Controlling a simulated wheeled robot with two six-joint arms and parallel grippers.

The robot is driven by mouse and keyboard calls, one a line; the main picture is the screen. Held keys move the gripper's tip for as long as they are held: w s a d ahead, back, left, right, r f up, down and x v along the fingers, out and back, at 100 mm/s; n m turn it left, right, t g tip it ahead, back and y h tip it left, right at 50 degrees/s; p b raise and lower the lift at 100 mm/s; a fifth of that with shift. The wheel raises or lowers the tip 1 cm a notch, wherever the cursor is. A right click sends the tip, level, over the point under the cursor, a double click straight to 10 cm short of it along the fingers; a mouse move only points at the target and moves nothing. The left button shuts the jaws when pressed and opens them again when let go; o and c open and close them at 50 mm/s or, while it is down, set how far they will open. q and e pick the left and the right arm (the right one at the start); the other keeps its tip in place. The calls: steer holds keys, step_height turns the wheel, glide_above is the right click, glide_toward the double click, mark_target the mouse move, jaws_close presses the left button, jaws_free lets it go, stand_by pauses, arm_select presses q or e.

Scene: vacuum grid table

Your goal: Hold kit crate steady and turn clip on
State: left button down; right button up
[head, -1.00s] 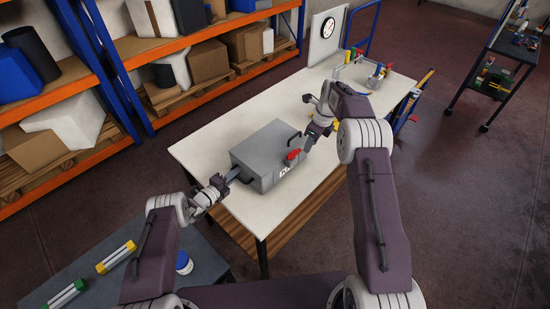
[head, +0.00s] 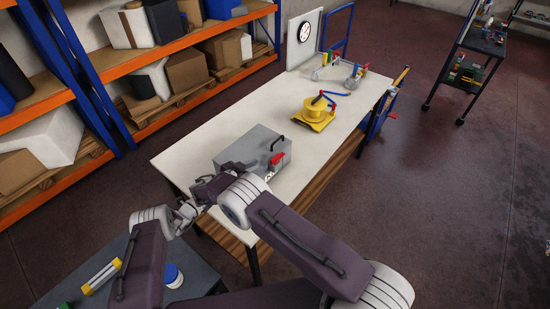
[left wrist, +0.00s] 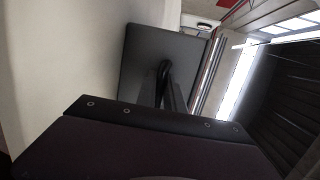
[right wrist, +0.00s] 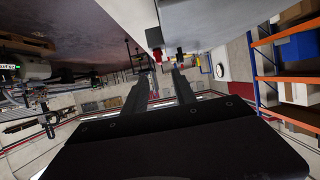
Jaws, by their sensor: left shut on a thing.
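The grey kit crate (head: 235,152) sits on the near part of the white table. Its red clip (head: 277,158) is on the right side, near a black bent handle (head: 279,141). My left gripper (head: 212,181) is at the crate's left end, partly covered by my right arm. In the left wrist view, its fingers (left wrist: 165,72) are closed at the grey crate face (left wrist: 138,62).
A yellow fixture (head: 318,113) with a blue and red lever stands mid-table. Coloured parts (head: 354,72) and a clock panel (head: 305,35) are at the far end. Orange shelving (head: 150,110) lines the left.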

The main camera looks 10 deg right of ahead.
mark_target(274, 158)
steer(key=x, duration=1.1)
steer(key=shift+w+d+f, duration=0.2)
steer(key=shift+d, duration=0.05)
jaws_close()
